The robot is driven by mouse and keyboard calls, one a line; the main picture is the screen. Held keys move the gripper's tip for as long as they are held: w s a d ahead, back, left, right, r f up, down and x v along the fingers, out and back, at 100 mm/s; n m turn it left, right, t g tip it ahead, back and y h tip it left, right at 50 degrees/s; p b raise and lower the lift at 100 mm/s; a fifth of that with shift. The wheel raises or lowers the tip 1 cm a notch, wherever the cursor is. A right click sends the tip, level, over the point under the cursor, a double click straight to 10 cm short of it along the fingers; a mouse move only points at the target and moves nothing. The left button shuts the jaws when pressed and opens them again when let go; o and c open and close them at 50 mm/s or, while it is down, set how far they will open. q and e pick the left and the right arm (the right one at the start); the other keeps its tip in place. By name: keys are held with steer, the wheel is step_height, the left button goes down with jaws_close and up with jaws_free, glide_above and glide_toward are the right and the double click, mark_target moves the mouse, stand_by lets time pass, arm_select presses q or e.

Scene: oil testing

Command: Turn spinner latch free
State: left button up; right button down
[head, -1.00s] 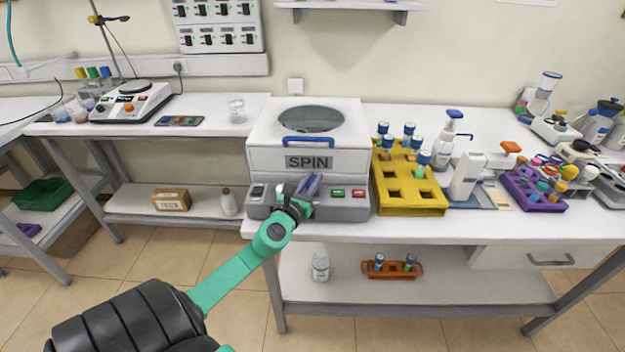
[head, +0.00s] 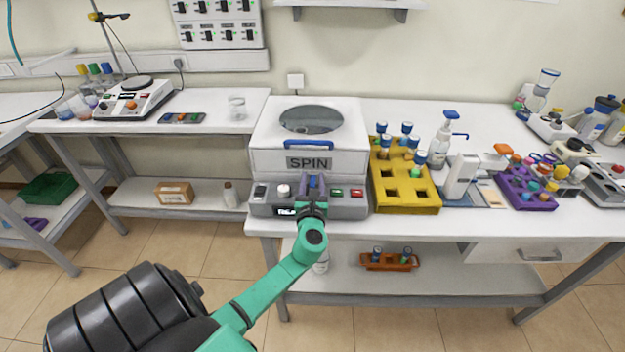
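The spinner (head: 268,158) is a white box with a dark round window in its lid, a blue handle (head: 309,144) and a SPIN label. Its grey front panel (head: 343,207) carries a white knob, a small display and green and red buttons. My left gripper (head: 313,190) is at the middle of this panel, below the label, pointing at the spinner. Upright blue parts show at its tip; I cannot tell which are latch and which are fingers. The latch is not clearly visible there, and whether the gripper is closed on it is unclear. My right gripper is not in view.
A yellow rack (head: 405,202) with blue-capped tubes stands close right of the spinner. Beyond it are a pump bottle (head: 440,150) and a purple rack (head: 526,196). A glass beaker (head: 236,108) and a hot plate (head: 133,100) are to the left. The bench before the beaker is clear.

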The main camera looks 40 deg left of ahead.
arm_select(q)
steer(key=shift+d, duration=0.1)
steer(key=shift+s+d+f, duration=0.1)
steer(key=shift+s+d, duration=0.1)
steer(key=shift+s, duration=0.1)
steer(key=b+v, duration=0.2)
steer(key=v, duration=1.1)
steer(key=shift+s+d+b, duration=0.25)
steer(key=shift+b, duration=0.05)
